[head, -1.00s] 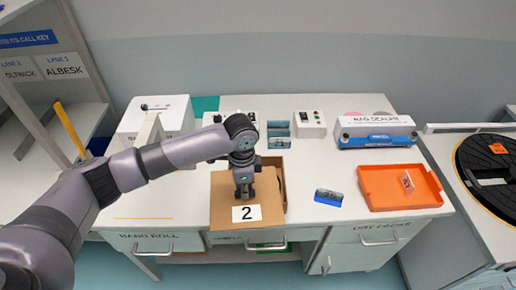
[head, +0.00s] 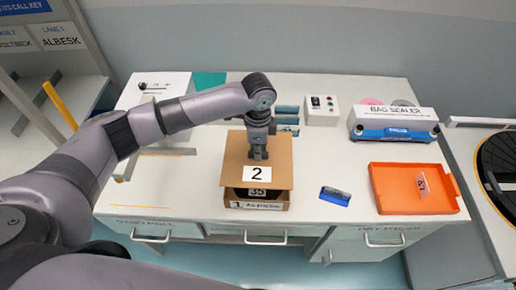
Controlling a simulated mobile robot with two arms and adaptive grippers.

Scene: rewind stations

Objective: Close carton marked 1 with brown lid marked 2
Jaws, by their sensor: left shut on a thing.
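The brown lid (head: 281,168) bears a white label marked 2. My left gripper (head: 258,157) is shut on it from above, near its middle. The lid hangs over the brown carton (head: 284,206) marked 1, which stands at the front of the white bench. The lid hides the back of the carton. A gap shows between the lid's front edge and the carton's front wall. In that gap, a dark item (head: 258,192) with a label reading 35 is partly visible inside the carton. My right gripper is not in view.
A small blue item (head: 335,195) lies right of the carton. An orange tray (head: 410,189) with a small card stands farther right. A bag sealer (head: 393,124) and a control box (head: 321,110) stand behind. The bench left of the carton is mostly clear.

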